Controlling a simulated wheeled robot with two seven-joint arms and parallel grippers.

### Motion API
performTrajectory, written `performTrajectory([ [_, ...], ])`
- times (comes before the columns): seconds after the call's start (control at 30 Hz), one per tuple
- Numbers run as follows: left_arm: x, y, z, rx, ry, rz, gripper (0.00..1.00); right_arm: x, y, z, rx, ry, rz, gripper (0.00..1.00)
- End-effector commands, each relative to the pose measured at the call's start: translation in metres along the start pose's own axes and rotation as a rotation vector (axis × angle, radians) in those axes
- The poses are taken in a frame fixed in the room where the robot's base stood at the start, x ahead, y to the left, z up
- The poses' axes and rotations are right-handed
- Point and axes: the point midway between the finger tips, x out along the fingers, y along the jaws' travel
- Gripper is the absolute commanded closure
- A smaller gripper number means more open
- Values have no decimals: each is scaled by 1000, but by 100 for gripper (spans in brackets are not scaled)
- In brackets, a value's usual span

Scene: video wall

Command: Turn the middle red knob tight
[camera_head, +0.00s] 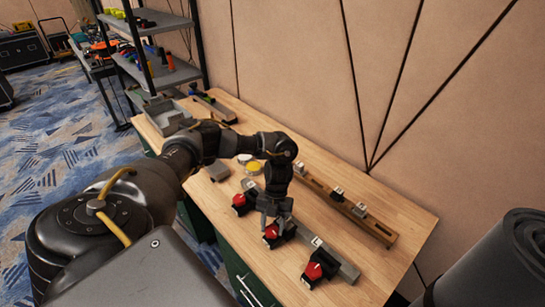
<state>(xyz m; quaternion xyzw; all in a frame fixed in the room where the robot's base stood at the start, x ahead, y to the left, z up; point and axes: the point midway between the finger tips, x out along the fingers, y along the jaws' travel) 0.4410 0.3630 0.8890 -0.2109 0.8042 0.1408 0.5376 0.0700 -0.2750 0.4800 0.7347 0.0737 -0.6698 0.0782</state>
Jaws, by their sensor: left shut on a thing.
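The middle red knob (271,233) sits on a black block on the wooden workbench (370,288), between two similar red knobs, a nearer one (313,271) and a farther one (239,200). My left gripper (267,222) points down at the middle knob, shut on it; the fingers hide part of it. The knobs stand along a grey metal bar (335,258) with small white labels. How far the knob is turned cannot be told. My right gripper is not in view.
A wooden rail (376,228) with small metal pieces lies behind the knobs. A yellow round button (255,168) is just beyond my wrist. A grey shelf unit (155,73) stands at the back left, and a dark rolled mat (498,262) at the right.

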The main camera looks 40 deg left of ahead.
Motion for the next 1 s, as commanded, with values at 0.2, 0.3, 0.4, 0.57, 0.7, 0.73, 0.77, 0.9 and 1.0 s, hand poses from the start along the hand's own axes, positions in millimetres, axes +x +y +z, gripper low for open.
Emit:
performTrajectory([
  [0.2, 1, 0, 0, 4, 1, 2, 80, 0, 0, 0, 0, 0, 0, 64],
  [0.3, 1, 0, 0, 4, 1, 2, 80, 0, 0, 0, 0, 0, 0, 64],
  [0.4, 1, 0, 0, 4, 1, 2, 47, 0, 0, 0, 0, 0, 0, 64],
  [0.57, 1, 0, 0, 3, 1, 2, 35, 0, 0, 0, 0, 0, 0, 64],
  [0.7, 0, 0, 0, 2, 1, 1, 35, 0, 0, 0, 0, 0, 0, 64],
  [0.73, 0, 0, 0, 2, 0, 1, 35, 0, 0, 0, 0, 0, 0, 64],
  [0.77, 0, 0, 0, 2, 0, 1, 35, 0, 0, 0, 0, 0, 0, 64],
  [0.9, -10, 0, 1, 4, -3, 1, 35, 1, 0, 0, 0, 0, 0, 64],
  [1.0, -26, -1, 1, 5, -5, 0, 35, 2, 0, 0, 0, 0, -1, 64],
])
